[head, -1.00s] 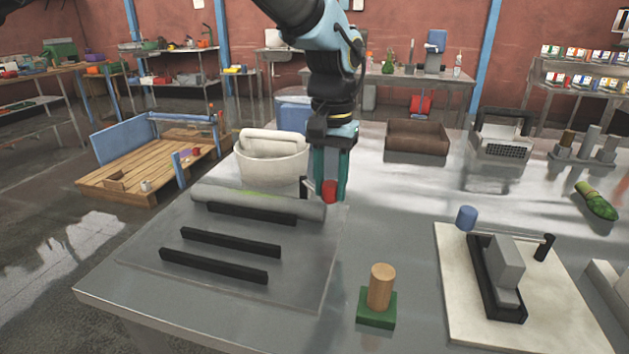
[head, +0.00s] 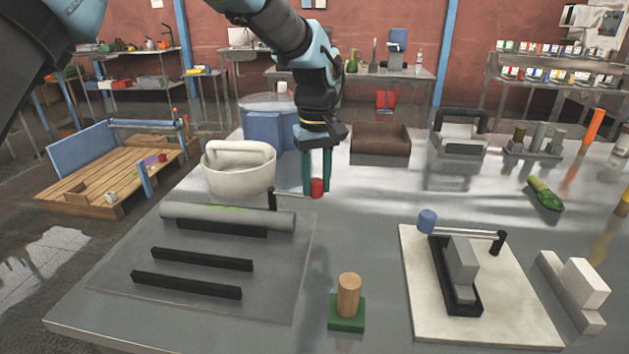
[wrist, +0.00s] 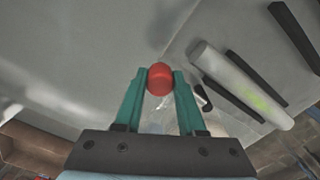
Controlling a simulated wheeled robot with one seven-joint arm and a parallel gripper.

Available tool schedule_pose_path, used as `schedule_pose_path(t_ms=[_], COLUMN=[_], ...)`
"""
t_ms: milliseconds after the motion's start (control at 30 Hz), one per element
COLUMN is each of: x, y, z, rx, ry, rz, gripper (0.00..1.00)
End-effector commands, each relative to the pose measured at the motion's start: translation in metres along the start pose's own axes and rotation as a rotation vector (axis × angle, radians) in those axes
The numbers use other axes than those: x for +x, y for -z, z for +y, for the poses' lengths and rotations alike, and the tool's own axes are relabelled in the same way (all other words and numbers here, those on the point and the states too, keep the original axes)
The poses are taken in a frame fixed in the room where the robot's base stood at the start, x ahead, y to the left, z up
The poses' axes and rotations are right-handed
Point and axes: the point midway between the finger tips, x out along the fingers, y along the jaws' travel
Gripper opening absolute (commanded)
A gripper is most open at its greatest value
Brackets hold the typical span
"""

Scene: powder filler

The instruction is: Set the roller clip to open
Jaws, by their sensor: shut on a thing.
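The roller clip shows as a black post (head: 272,199) behind the right end of a grey roller (head: 230,217), with a thin lever ending in a red knob (head: 317,188). The lever extends to the right from the post, with the knob clear of the roller's end. My gripper (head: 316,190) points down with its teal fingers on the knob. In the wrist view, the red knob (wrist: 160,77) sits between the two fingertips. The lever is partly hidden there.
Black bars (head: 202,259) lie on the grey plate before the roller. A white tub (head: 238,170) stands behind it. A wooden peg (head: 348,294) on a green base and a pale board (head: 420,311) with a blue-knobbed lever are nearer right. Table right of the knob is clear.

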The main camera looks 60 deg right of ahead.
Motion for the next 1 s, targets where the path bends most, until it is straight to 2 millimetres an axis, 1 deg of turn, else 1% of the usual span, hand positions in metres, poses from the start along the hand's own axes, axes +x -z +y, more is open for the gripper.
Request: schedule_pose_path(t_ms=[467, 500, 767, 1000], x=[-0.0005, -0.0006, -0.0003, -0.0006], y=[0.0028, 0.0028, 0.0021, 0.0017], z=[0.0012, 0.0012, 0.001, 0.001], rx=[-0.018, -0.018, -0.017, -0.016], ry=[-0.002, -0.003, -0.001, -0.001], rz=[0.003, 0.004, 0.002, 0.001], gripper=[0.0, 0.4, 0.69, 0.69])
